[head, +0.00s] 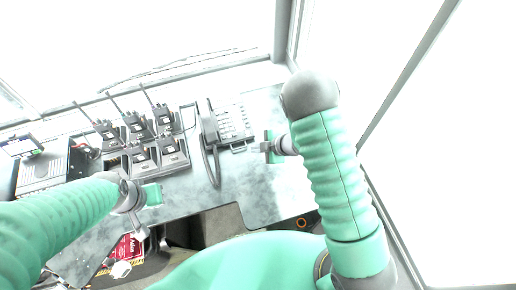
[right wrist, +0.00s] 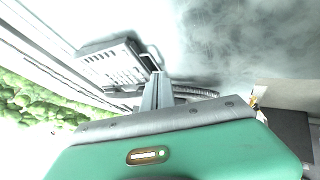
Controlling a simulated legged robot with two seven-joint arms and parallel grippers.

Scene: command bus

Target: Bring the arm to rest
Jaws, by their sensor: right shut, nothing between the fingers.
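My right arm comes in from the right, bends at a grey elbow and reaches the counter. My right gripper (head: 259,147) is shut and empty beside the desk telephone (head: 229,124), at its right. In the right wrist view the closed fingers (right wrist: 158,88) overlap the edge of the telephone (right wrist: 110,62); I cannot tell whether they touch it. My left arm comes in from the left, and its gripper (head: 141,230) is over the front edge of the counter. Its fingers are small and partly unclear, so its opening cannot be told.
Several handheld radios (head: 137,128) stand in chargers on the grey counter (head: 250,185). The telephone's coiled cord and handset lie left of my right gripper. A dark box (head: 42,172) is at far left. A red item (head: 127,248) lies below the counter. Bare counter lies in front of the telephone.

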